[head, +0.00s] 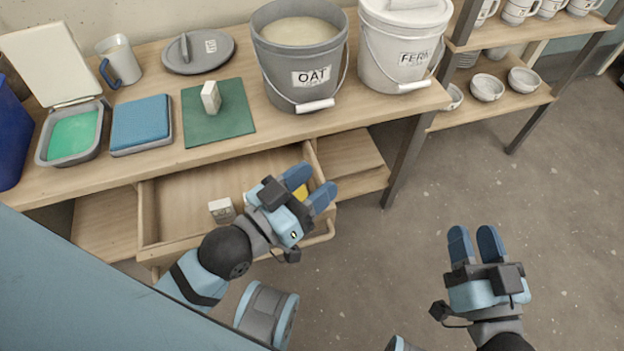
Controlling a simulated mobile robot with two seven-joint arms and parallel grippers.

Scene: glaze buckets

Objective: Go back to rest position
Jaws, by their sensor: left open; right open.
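My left gripper (308,188) is open over the right end of an open wooden drawer (175,203). My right gripper (474,244) is open and empty over the bare floor at the lower right. Its two blue fingers point toward the back.
On the wooden table (240,150) stand an open OAT bucket (312,70), a lidded FERN bucket (400,40), a grey lid (198,52), a green mat (232,125) with a white block (210,97), and a blue sponge (141,122). Another small white block (222,209) lies in the drawer. Shelves (520,100) hold mugs and bowls.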

